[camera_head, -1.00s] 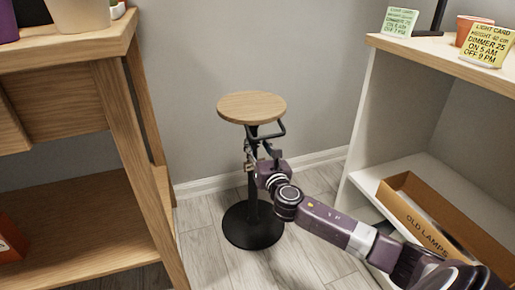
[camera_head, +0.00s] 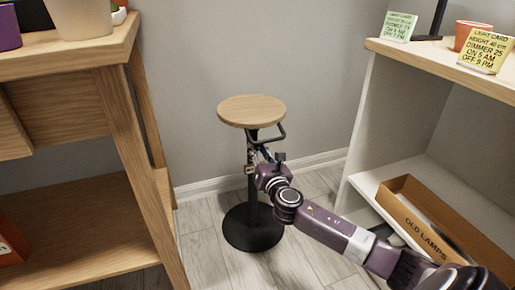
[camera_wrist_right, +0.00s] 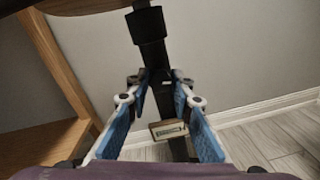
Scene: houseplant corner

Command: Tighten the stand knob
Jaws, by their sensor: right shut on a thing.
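The plant stand has a round wooden top (camera_head: 252,111), a black pole (camera_wrist_right: 150,30) and a round black base (camera_head: 254,228). It stands upright on the floor. My right gripper (camera_head: 256,158) is at the pole below the top, coming from the right. In the wrist view the blue-padded fingers of my right gripper (camera_wrist_right: 160,78) close in from both sides at the pole, shut on the stand knob, which is mostly hidden between the fingertips. My left gripper is not in view.
A wooden bench (camera_head: 120,120) stands close on the left. A white shelf (camera_head: 400,52) on the right bears cards and an orange pot (camera_head: 466,35). An OLD LAMPS box (camera_head: 408,196) is on its lower board.

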